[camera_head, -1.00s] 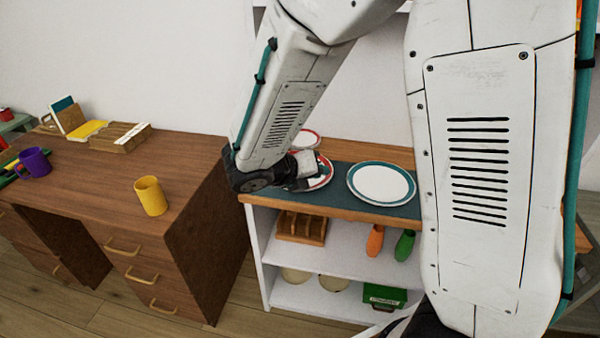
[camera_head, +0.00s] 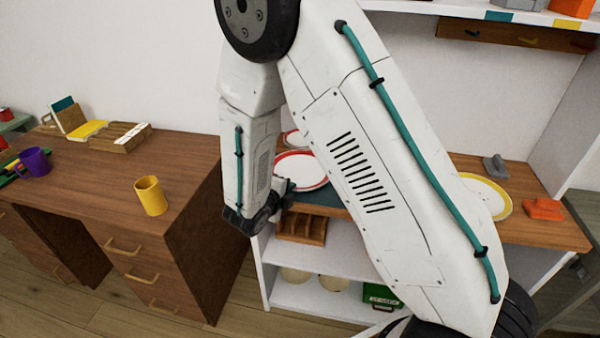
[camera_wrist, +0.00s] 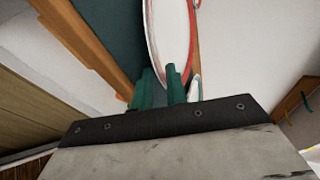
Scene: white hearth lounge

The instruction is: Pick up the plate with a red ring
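The plate with a red ring (camera_head: 301,171) is white with a red band near its rim. It shows left of my upper arm in the head view, above the dark top of the low shelf. In the wrist view the plate (camera_wrist: 168,28) is seen steeply, nearly edge-on. My gripper (camera_wrist: 165,88) has its two green fingers close together with the near rim of the plate between them. In the head view my gripper (camera_head: 284,196) is at the plate's near left edge. The finger contact is small there and partly hidden by my arm.
A yellow-ringed plate (camera_head: 486,195), a grey item (camera_head: 495,167) and an orange item (camera_head: 543,208) are at the right. A brown desk (camera_head: 120,185) with a yellow mug (camera_head: 151,196) stands left.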

